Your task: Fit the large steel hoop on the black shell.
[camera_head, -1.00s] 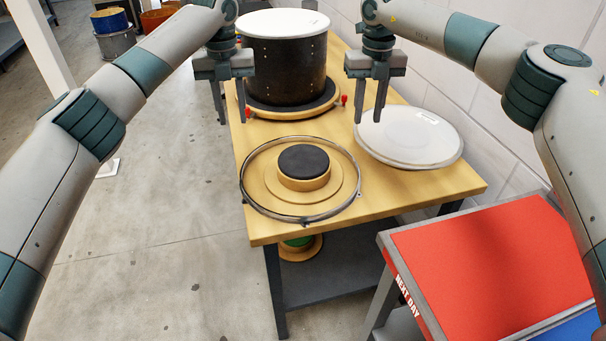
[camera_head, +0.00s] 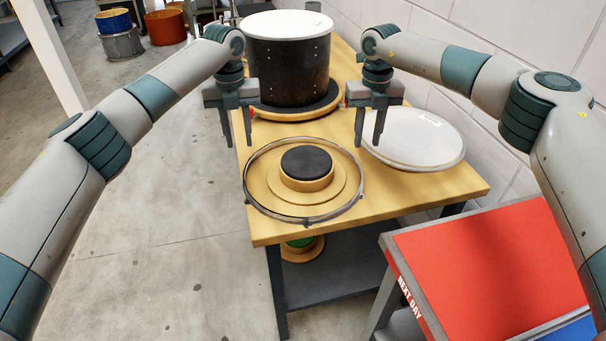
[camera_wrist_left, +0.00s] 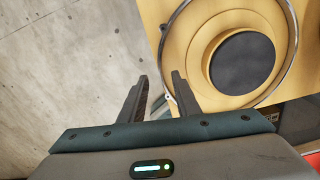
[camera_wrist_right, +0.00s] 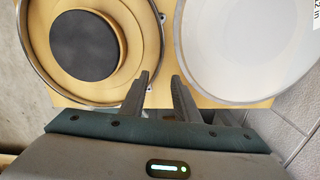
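The large steel hoop (camera_head: 249,196) lies flat on the bench around a round wooden stand with a dark top pad (camera_head: 307,162). It also shows in the left wrist view (camera_wrist_left: 291,62) and the right wrist view (camera_wrist_right: 36,74). The black shell (camera_head: 289,72) stands upright at the back on a dark-topped round base, with a white head on top. My left gripper (camera_head: 237,143) is open and empty, above the hoop's left side near the bench edge. My right gripper (camera_head: 368,142) is open and empty, above the gap between the hoop and the white disc.
A white drum head (camera_head: 415,138) lies on the right of the bench (camera_head: 400,202). A red-topped cart (camera_head: 480,260) stands in front at the right. A wall runs along the right side. Several drums (camera_head: 165,27) stand on the floor at the back left.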

